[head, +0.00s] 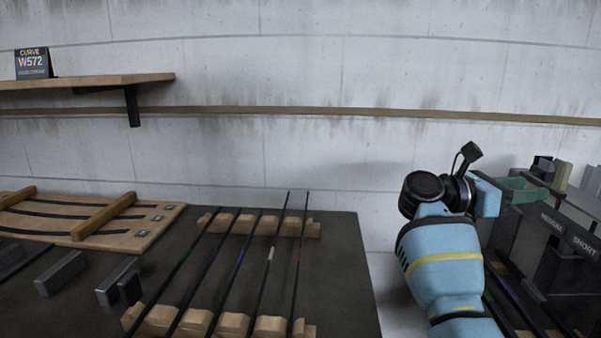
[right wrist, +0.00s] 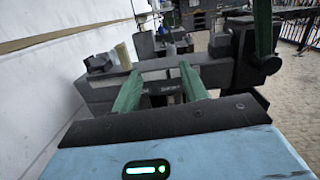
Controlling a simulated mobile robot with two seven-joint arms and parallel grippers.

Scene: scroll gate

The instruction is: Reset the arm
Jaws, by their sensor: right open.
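My right arm (head: 440,255), light blue with a yellow band, rises at the right of the head view. Its dark wrist joint is raised near the wall, clear of the table. My right gripper (right wrist: 161,88) shows in the right wrist view with two green fingers apart and nothing seen between them. My left arm and gripper are not in view.
Several thin dark rods lie across wooden notched racks (head: 270,226) on the dark table (head: 345,270). A wooden board (head: 150,222) and grey blocks (head: 62,273) are at the left. Bins labelled MEDIUM and SHORT (head: 580,245) stand at the right. A shelf (head: 90,80) is on the wall.

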